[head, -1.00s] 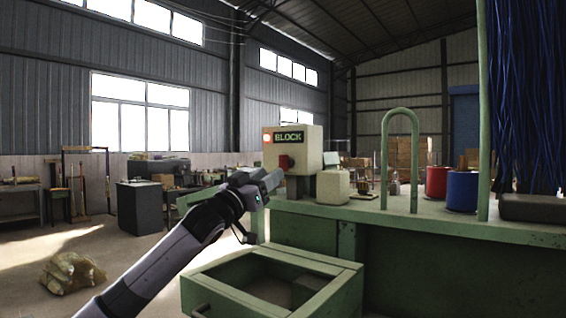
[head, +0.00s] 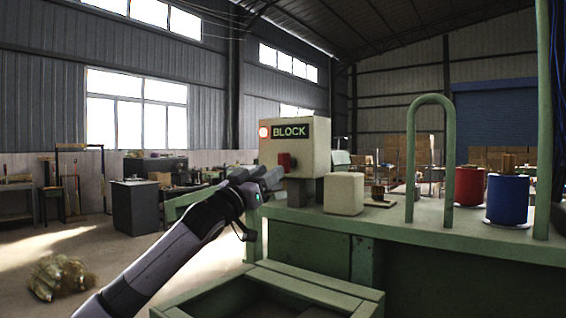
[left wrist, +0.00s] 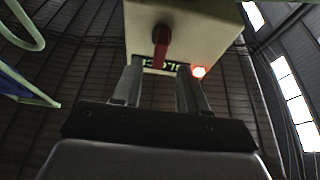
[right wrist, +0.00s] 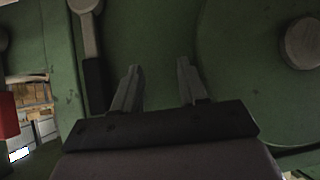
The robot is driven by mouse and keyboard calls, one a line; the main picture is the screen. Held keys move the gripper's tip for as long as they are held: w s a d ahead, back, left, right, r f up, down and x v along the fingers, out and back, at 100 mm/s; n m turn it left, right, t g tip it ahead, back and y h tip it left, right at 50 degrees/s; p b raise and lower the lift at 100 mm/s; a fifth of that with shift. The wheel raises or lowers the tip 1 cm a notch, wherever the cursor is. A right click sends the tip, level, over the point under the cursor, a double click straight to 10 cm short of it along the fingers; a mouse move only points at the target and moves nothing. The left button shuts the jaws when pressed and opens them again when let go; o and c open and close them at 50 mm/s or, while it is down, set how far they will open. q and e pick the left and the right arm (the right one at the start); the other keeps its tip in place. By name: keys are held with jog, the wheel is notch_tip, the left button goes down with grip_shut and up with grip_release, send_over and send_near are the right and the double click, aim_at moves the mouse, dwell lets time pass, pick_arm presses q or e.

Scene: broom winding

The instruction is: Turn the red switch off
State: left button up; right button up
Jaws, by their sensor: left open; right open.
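The red switch (head: 286,162) is on the near left face of a cream control box (head: 315,145). The box has a lit red lamp (head: 264,132) and a display reading "BLOCK". In the left wrist view the red switch (left wrist: 161,47) shows ahead of the fingertips, and the red lamp (left wrist: 199,72) glows beside the display. My left gripper (head: 268,178) is open and empty, just left of and slightly below the switch; I see no clear contact. My right gripper (right wrist: 158,76) is open and empty, facing green machine panels; it is outside the head view.
The control box stands on a green bench (head: 400,220). A cream block (head: 343,194), a green hoop (head: 411,160), a red spool (head: 469,187) and a blue spool (head: 507,199) are to its right.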

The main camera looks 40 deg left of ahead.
aim_at(279, 162)
pick_arm(q)
jog(key=p+x, duration=0.3)
jog(key=x, duration=0.2)
jog(key=shift+w+r+p, duration=0.1)
jog(key=shift+r+p, duration=0.25)
jog(key=shift+r, duration=0.05)
jog(key=shift+w+r+p, duration=0.1)
jog(key=shift+w+p, duration=0.3)
jog(key=shift+w, duration=0.45)
jog(key=shift+a, duration=0.1)
jog(key=c, duration=0.8)
